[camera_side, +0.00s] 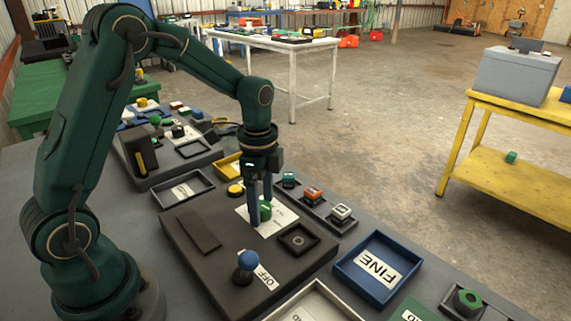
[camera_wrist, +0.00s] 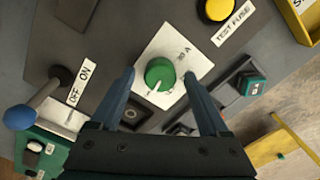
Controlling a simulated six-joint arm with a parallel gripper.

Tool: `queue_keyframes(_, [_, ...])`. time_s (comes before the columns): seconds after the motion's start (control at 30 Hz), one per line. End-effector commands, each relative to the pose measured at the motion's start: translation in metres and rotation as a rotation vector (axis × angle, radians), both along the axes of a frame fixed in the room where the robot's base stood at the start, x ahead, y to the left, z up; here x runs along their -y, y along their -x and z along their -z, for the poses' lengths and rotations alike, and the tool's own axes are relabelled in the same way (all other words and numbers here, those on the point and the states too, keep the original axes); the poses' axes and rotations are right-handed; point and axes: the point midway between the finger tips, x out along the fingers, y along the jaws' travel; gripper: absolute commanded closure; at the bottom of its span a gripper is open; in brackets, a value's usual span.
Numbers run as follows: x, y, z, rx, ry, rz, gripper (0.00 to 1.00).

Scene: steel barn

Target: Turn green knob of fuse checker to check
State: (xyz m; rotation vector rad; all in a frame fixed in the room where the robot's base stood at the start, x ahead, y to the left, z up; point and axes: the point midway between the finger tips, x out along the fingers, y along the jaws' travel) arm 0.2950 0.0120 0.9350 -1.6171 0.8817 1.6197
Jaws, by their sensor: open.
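The fuse checker (camera_side: 207,275) is a dark flat box on the grey bench. Its round green knob (camera_side: 265,211) sits on a white label plate; in the wrist view the knob (camera_wrist: 160,74) shows a white pointer line toward the plate's lower-left edge. The small print is mostly unreadable. My gripper (camera_side: 259,218) points down at the knob. In the wrist view its open fingers (camera_wrist: 158,76) stand on either side of the knob, with visible gaps, so it grips nothing. One finger partly hides the knob in the side view.
The checker also carries a blue-balled lever (camera_side: 247,261) by an OFF label, a yellow TEST FUSE button (camera_wrist: 216,9) and a square socket (camera_side: 298,240). A tray of fuses (camera_side: 312,193) lies beside it. A blue FINE tray (camera_side: 347,269) stands to the right.

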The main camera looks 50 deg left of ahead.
Motion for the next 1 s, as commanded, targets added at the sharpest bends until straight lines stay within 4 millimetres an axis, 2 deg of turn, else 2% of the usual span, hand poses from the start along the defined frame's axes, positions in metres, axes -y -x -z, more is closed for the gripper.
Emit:
queue_keyframes(0.33, [0.0, -0.001, -0.043, 0.005, -0.001, 0.0, 0.21])
queue_keyframes(0.77, [0.001, -0.001, -0.051, 0.008, -0.001, 0.004, 0.21])
queue_keyframes(0.87, [0.004, -0.003, -0.064, 0.051, -0.009, 0.015, 0.21])
queue_keyframes(1.0, [0.013, 0.007, -0.095, 0.138, -0.022, 0.035, 0.21])
